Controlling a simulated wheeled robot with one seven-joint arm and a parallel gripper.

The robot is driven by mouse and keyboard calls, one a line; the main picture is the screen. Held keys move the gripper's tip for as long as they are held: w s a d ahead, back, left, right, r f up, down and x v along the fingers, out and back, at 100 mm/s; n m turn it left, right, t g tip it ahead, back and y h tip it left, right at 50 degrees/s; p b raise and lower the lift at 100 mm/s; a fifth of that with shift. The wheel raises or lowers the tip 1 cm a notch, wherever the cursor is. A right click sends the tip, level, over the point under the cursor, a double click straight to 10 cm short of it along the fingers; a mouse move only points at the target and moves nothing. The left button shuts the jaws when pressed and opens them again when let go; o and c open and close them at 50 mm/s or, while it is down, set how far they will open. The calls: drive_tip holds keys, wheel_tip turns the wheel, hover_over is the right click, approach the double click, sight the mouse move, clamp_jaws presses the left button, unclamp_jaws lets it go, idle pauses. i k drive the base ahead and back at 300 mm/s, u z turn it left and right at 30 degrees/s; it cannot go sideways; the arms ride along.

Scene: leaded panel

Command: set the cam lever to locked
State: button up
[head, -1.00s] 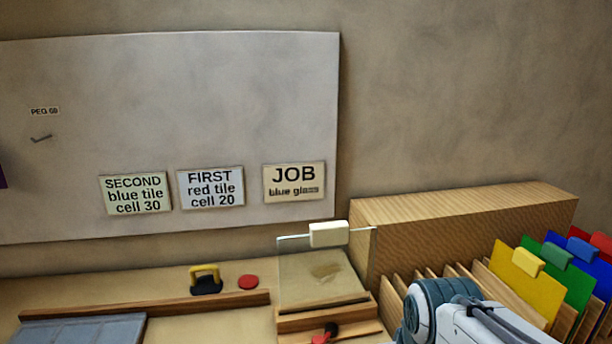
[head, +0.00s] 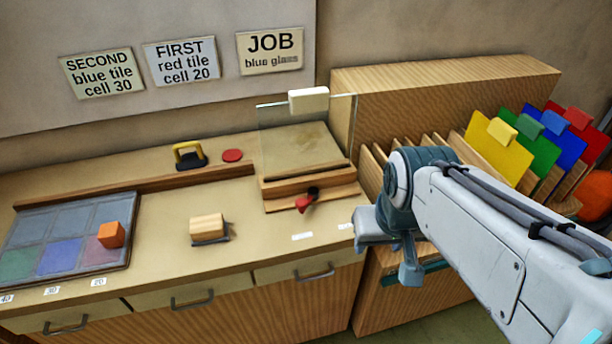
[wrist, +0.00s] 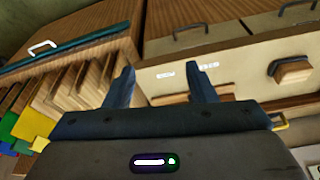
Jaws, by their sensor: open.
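The cam lever (head: 305,201) has a red handle and a dark pivot. It sits on the front of a wooden clamp (head: 275,191). A clear glass pane (head: 280,135) with a cream block (head: 309,100) on its top edge stands at that clamp. The handle points down and left from the pivot in the head view. My gripper (wrist: 161,76) is open and empty in the wrist view. In the head view it is to the right of the lever and apart from it, near the bench's front edge. I cannot make out the lever in the wrist view.
A wooden rack (head: 432,145) with coloured sheets stands at the right. A wooden-handled block (head: 207,228), a yellow-handled tool (head: 189,155) and a red disc (head: 232,155) lie on the bench. A tile tray (head: 72,240) holds an orange cube (head: 111,234).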

sight(301, 204)
drive_tip(key=z, duration=0.05)
drive_tip(key=k, duration=0.5)
drive_tip(key=u, duration=1.3)
drive_tip(key=i, duration=0.95)
drive_tip(key=z, duration=2)
